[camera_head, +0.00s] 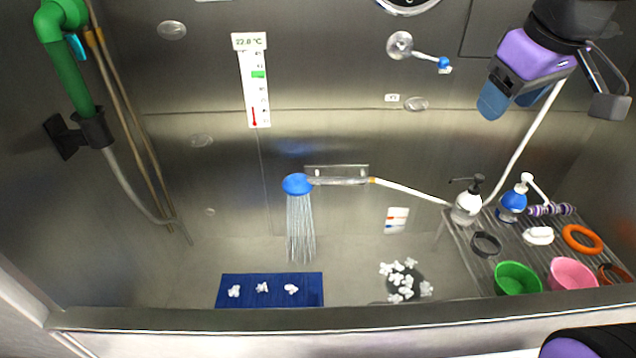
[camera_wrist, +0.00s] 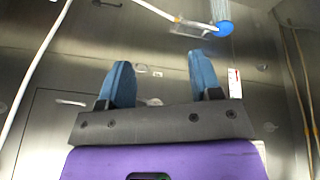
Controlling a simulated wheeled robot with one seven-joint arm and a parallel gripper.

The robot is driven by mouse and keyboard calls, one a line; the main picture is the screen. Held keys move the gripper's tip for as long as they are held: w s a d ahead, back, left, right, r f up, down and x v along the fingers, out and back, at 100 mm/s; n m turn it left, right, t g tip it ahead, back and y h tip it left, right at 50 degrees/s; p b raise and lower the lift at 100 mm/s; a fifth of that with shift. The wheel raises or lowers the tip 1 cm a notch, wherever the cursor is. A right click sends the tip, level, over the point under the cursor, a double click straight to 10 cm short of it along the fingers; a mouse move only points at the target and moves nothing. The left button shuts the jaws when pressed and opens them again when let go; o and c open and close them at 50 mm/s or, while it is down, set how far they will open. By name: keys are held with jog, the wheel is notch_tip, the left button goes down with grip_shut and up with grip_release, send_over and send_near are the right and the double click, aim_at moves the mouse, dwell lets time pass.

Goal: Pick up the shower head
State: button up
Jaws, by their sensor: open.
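The shower head (camera_head: 297,185) has a round blue face and sits at the left end of a holder (camera_head: 337,175) on the back wall. Water streams down from it into the tub. A white hose (camera_head: 410,191) runs from its right end towards the shelf. In the wrist view the shower head (camera_wrist: 222,22) shows at the top, beyond the fingertips. My gripper (camera_head: 520,100) is at the upper right of the head view, well apart from the shower head. In the wrist view my gripper (camera_wrist: 158,82) has its two blue fingers apart with nothing between them.
A slatted shelf (camera_head: 470,245) at the right carries a white pump bottle (camera_head: 467,207), a blue bottle (camera_head: 512,203), a green bowl (camera_head: 517,278) and a pink bowl (camera_head: 572,274). A blue mat (camera_head: 270,282) lies in the tub. The tub's front rim (camera_head: 340,317) crosses the foreground.

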jog(key=w+a+f+n+g, duration=0.1)
jog(key=w+a+f+n, duration=0.2)
jog(key=w, duration=0.5)
jog(key=n+g+y, duration=0.3)
jog(key=n+y, duration=0.2)
jog(key=n, duration=0.6)
send_over(336, 177)
jog(key=d, duration=0.4)
jog(key=f, duration=2.4)
jog(key=shift+a+f, duration=0.2)
jog(key=shift+f, duration=0.1)
jog(key=shift+h, duration=0.3)
jog(key=x, duration=1)
jog(key=shift+s+f, duration=0.15)
jog(key=shift+f, duration=0.1)
grip_shut()
jog(key=shift+r, duration=0.1)
